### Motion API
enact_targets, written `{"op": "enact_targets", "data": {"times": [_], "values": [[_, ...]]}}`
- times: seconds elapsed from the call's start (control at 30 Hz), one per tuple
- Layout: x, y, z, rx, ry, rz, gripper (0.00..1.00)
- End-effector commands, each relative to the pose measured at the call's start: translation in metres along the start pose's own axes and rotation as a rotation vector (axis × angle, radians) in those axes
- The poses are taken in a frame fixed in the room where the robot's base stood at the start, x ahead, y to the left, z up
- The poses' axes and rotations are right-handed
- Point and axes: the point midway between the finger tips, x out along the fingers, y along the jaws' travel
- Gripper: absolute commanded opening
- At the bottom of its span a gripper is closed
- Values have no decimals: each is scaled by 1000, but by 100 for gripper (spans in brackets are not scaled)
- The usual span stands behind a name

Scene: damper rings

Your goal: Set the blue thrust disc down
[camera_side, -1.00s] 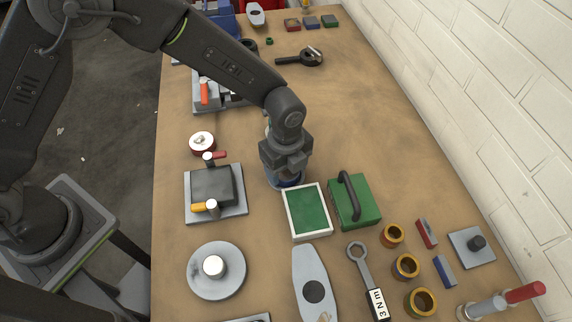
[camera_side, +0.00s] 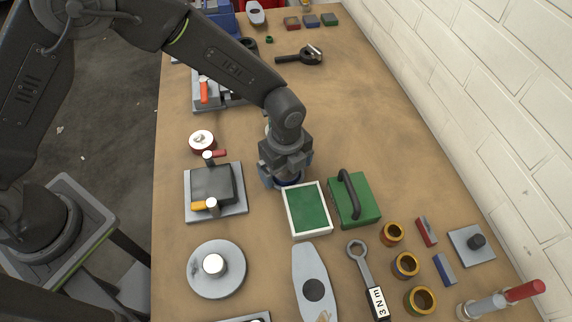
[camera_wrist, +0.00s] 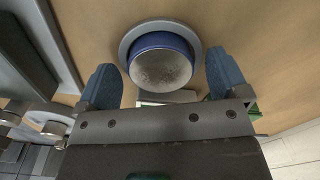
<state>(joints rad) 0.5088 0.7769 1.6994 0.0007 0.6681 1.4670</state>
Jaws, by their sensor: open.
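The blue thrust disc (camera_wrist: 160,58) shows in the wrist view as a blue-rimmed round piece with a speckled grey face, with a wider grey round flange or seat (camera_wrist: 124,50) around it. I cannot tell if that grey part belongs to it. In the side view a bit of the blue disc (camera_side: 289,184) shows low under my gripper (camera_side: 286,179), just behind the white-framed green tray; most of it is hidden. In the wrist view my gripper's two blue fingers (camera_wrist: 164,62) are apart, one on each side of the disc with gaps between.
The white-framed green tray (camera_side: 327,231) and a green block with a black handle (camera_side: 374,213) stand close in front and to the right. A grey fixture with clamps (camera_side: 240,203) is at the left. Bare bench (camera_side: 370,120) lies behind to the right.

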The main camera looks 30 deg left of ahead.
Motion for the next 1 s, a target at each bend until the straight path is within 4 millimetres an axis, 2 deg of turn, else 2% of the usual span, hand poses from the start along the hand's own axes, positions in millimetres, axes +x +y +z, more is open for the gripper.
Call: {"op": "enact_targets", "data": {"times": [0.17, 0.6, 0.8, 1.0], "values": [[-21, -1, 0, 0, 1, -6, 93], [-114, -1, 0, -1, 1, -8, 93], [-134, -1, 0, -1, 1, -5, 93], [-139, 0, 0, -1, 1, -4, 93]]}}
